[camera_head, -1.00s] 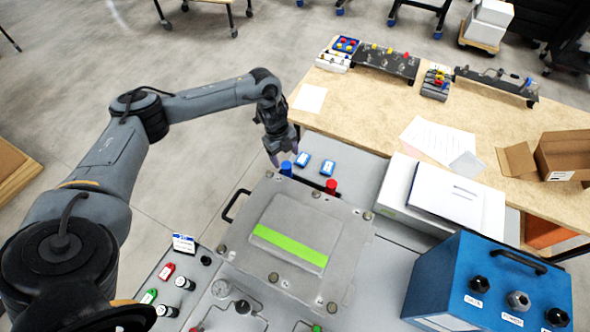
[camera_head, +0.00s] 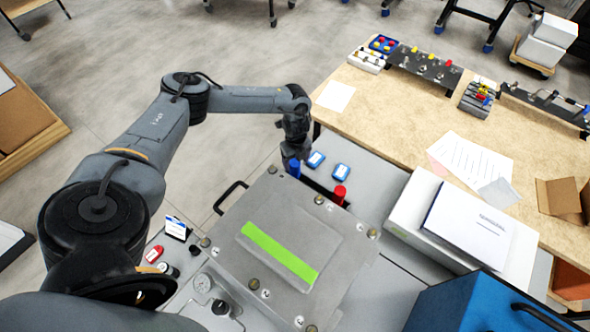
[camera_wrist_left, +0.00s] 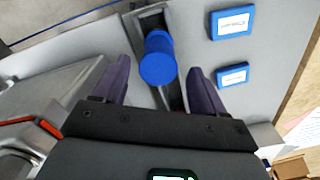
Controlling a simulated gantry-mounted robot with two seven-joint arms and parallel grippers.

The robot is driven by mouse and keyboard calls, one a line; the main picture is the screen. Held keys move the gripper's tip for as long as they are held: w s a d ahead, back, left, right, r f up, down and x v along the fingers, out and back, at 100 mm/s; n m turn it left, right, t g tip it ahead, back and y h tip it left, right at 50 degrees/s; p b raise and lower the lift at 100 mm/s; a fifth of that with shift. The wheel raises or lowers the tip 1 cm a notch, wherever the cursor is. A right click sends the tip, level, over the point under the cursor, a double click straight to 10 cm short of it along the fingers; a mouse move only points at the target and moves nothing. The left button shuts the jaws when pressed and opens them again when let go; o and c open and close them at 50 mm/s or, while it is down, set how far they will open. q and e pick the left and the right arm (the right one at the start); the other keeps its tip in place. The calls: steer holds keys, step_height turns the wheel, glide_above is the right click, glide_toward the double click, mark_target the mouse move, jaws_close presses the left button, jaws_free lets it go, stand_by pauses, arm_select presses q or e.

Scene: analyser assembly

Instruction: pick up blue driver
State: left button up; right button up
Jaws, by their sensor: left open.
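The blue driver (camera_head: 294,168) stands in a slot at the back edge of the grey machine; its round blue handle (camera_wrist_left: 158,62) shows in the left wrist view. My left gripper (camera_head: 291,160) is above and around it in the head view. In the left wrist view my left gripper (camera_wrist_left: 160,85) is open, with one dark finger on each side of the blue handle and gaps between. A red driver (camera_head: 340,194) stands to the right in the same slot. My right gripper is not in view.
Two blue-framed labelled blocks (camera_head: 316,160) (camera_head: 341,171) lie on the grey surface just right of the blue driver. The grey machine lid with a green stripe (camera_head: 280,252) is in front. A wooden table (camera_head: 410,120) stands behind at right.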

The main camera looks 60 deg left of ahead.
mark_target(295, 168)
arm_select(q)
steer(key=shift+s+f, duration=0.1)
steer(key=shift+f, duration=2.35)
jaws_close()
